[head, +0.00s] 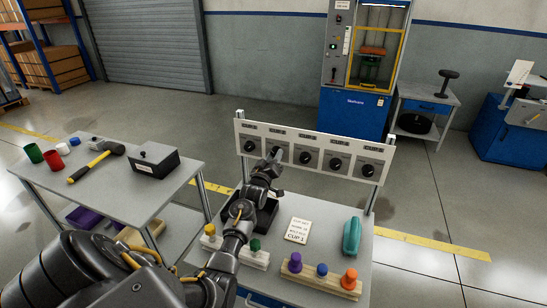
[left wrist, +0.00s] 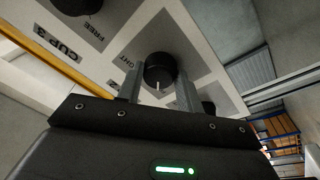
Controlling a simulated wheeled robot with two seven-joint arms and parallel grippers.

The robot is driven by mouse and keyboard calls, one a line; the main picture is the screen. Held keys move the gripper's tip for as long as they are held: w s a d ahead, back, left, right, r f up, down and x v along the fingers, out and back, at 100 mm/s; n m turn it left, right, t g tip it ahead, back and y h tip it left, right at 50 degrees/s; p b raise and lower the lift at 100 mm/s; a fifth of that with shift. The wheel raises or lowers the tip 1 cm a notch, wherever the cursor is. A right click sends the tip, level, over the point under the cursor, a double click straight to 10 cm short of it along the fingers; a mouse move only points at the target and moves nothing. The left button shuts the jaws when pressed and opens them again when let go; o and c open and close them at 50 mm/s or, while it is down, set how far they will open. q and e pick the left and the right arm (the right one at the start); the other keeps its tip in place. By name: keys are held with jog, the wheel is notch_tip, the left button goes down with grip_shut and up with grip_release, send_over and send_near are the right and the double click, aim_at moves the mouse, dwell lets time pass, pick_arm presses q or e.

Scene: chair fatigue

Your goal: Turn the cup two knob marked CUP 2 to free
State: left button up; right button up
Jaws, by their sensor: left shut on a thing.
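A white panel (head: 240,135) carries a row of several black knobs on grey dials. My left gripper (head: 272,164) is at the second knob from the left (head: 277,151). In the left wrist view its two fingers (left wrist: 159,92) are shut on a black knob (left wrist: 160,68), one on each side. A small white mark shows on that knob. The neighbouring dial, with its own knob (left wrist: 78,4), has the labels CUP 3 (left wrist: 66,51) and FREE. The held knob's own cup label cannot be read. My right gripper is not in view.
The bench below the panel holds a white card (head: 298,231), a teal object (head: 351,237) and wooden blocks with coloured knobs (head: 320,279). A black tray (head: 262,218) lies under my left arm. A side table (head: 100,190) with a hammer and black box stands left.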

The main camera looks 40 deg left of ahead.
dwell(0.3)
pick_arm(q)
jog(key=o, duration=1)
jog(key=b+v, duration=0.1)
jog(key=v, duration=1)
jog(key=shift+w, duration=0.1)
